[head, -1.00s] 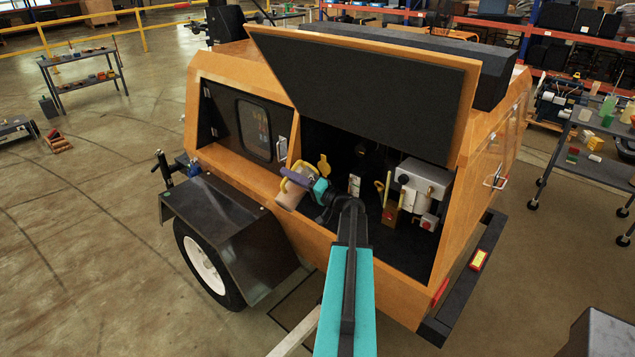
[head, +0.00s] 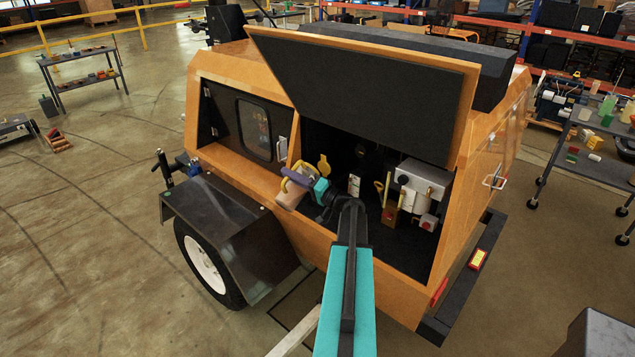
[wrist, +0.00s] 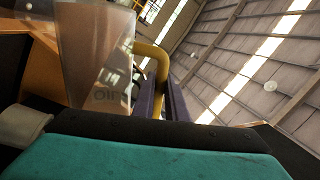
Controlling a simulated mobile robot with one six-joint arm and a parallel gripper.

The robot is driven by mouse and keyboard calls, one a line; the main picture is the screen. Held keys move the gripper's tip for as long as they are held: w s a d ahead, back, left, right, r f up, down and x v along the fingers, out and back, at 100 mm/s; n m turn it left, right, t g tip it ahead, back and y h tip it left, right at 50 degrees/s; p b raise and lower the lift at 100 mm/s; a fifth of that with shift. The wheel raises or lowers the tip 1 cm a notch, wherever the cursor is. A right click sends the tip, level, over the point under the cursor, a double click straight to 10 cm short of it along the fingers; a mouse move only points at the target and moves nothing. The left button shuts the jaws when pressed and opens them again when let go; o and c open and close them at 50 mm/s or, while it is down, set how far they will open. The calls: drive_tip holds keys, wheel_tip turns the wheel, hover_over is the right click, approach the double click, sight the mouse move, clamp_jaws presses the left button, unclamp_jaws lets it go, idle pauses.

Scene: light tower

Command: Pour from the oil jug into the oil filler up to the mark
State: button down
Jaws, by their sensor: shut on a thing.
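The oil jug (head: 291,196) is at the front edge of the trailer's open bay, tilted in the head view. In the wrist view the jug (wrist: 95,60) is a translucent body with lettering, and its yellow handle (wrist: 150,55) is between my purple fingers. My gripper (head: 295,177) is shut on this handle; its fingers also show in the wrist view (wrist: 161,95). A yellow part (head: 324,165) stands just behind the gripper, perhaps at the oil filler; I cannot make out the filler opening or its mark. The jug's spout and oil level are not clear.
The raised hatch (head: 375,95) overhangs the bay. Inside, right of my gripper, are a grey box (head: 425,177) and a brown block (head: 391,214) with a yellow handle. The black fender (head: 225,220) is at lower left. A cart (head: 600,160) stands at right.

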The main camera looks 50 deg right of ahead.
drive_tip(key=shift+a+f+b, duration=0.2)
drive_tip(key=shift+b, duration=0.55)
drive_tip(key=n+b, duration=0.1)
drive_tip(key=a+n+b, duration=0.1)
drive_tip(key=b, duration=0.1)
drive_tip(key=shift+r, duration=0.15)
drive_tip(key=shift+a+r+n+y, duration=0.1)
drive_tip(key=shift+r+n+y, duration=0.1)
drive_tip(key=shift+n+y, duration=0.15)
drive_tip(key=shift+a+f+n+g, duration=0.1)
drive_tip(key=shift+a+n+g, duration=0.2)
drive_tip(key=shift+n, duration=0.45)
drive_tip(key=shift+a+f+n, duration=0.15)
drive_tip(key=shift+a+n, duration=0.05)
drive_tip(key=shift+n, duration=0.3)
drive_tip(key=shift+a, duration=0.1)
